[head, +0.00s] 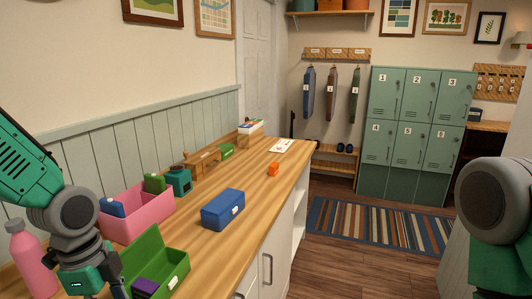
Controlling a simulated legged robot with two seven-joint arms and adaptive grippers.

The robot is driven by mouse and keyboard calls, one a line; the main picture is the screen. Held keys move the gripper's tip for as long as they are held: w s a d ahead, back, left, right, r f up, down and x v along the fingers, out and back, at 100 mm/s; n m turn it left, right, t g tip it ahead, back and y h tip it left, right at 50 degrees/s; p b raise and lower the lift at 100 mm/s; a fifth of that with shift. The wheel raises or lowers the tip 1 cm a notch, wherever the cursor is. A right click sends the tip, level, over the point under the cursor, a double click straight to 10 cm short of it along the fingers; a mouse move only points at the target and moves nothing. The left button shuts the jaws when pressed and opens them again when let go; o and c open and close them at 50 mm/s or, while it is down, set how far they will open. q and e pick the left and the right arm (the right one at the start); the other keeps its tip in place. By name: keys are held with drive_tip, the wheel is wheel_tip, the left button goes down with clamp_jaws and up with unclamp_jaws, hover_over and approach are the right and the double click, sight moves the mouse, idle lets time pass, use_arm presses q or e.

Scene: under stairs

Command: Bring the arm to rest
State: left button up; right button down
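My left arm comes in from the left, and its gripper (92,290) hangs down at the bottom edge, beside the open green box (172,266). The fingertips are cut off by the frame, so I cannot tell if it is open or shut. My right arm shows only as a rounded dark joint and a green part at the right edge. My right gripper is out of view.
The wooden counter (262,195) holds a pink bin (135,226), a pink bottle (32,262), a closed blue box (222,209), a small orange object (273,169) and a teal item (179,182). Green lockers (415,135) stand behind a striped rug (380,225).

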use_arm(q)
drive_tip(key=s+f+n, duration=0.1)
drive_tip(key=f, duration=0.2)
drive_tip(key=s+d+f+n, duration=0.1)
drive_tip(key=s+f+n, duration=0.1)
drive_tip(key=f, duration=0.2)
drive_tip(key=s+d+f+n, duration=0.1)
drive_tip(key=s+f+n, duration=0.1)
drive_tip(key=f, duration=0.1)
drive_tip(key=shift+s+d+f+h, duration=0.1)
drive_tip(key=shift+s+f+h, duration=0.1)
drive_tip(key=shift+h, duration=0.1)
drive_tip(key=s+a+f+n+y, duration=0.1)
drive_tip(key=s+f+n+y, duration=0.1)
drive_tip(key=s+f+n, duration=1.25)
wheel_tip(320, 180, down, 13)
drive_tip(key=w+m+b, duration=0.1)
drive_tip(key=m+b, duration=0.2)
drive_tip(key=b, duration=1.1)
drive_tip(key=shift+w+d+r+m+t, duration=0.2)
drive_tip(key=shift+d+m+t, duration=0.15)
drive_tip(key=shift+t, duration=0.05)
